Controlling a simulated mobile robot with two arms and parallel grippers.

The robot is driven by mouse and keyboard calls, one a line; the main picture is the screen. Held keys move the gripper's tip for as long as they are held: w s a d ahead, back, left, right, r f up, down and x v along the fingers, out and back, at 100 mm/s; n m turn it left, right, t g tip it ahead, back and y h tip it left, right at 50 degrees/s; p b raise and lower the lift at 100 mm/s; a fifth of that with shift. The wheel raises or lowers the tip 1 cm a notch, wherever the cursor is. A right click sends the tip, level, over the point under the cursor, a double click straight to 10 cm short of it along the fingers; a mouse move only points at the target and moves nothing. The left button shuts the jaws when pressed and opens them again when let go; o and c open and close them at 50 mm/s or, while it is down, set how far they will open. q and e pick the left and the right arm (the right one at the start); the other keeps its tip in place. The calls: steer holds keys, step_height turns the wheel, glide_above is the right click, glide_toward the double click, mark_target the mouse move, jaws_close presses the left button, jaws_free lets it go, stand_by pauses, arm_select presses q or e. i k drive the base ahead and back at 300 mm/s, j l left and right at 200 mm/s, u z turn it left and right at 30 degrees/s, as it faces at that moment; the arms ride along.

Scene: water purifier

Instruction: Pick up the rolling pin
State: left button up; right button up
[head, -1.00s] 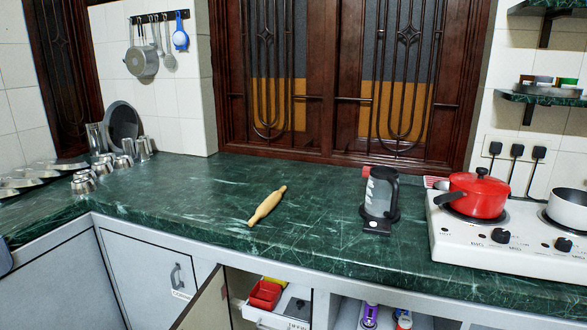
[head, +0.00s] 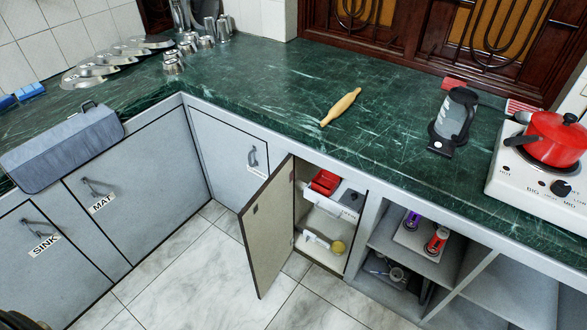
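The rolling pin (head: 341,106) is light wood. In the head view it lies at a slant on the green marble counter (head: 270,85), near the middle, with clear surface around it. Nothing touches it. Neither of my grippers can be made out in the head view.
A dark jug-like appliance (head: 453,122) stands right of the pin, and a red pot (head: 553,138) sits on the white stove (head: 520,180). Metal cups and plates stand at the back left. Below, a cabinet door (head: 267,230) hangs open into the floor space.

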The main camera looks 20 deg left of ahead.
mark_target(342, 105)
steer(key=j+z, duration=0.2)
steer(key=z, duration=0.15)
steer(key=j+z, duration=0.45)
steer(key=j, duration=0.6)
steer(key=j+z, duration=0.15)
steer(key=j, duration=0.55)
steer(key=k+j+z, duration=0.1)
steer(key=j, duration=0.6)
steer(key=k+j+z, duration=0.1)
steer(key=j, duration=0.55)
steer(key=i+l+u, duration=0.15)
steer(key=l, duration=0.7)
steer(key=l+u, duration=0.15)
steer(key=l, duration=0.75)
steer(key=i, duration=0.05)
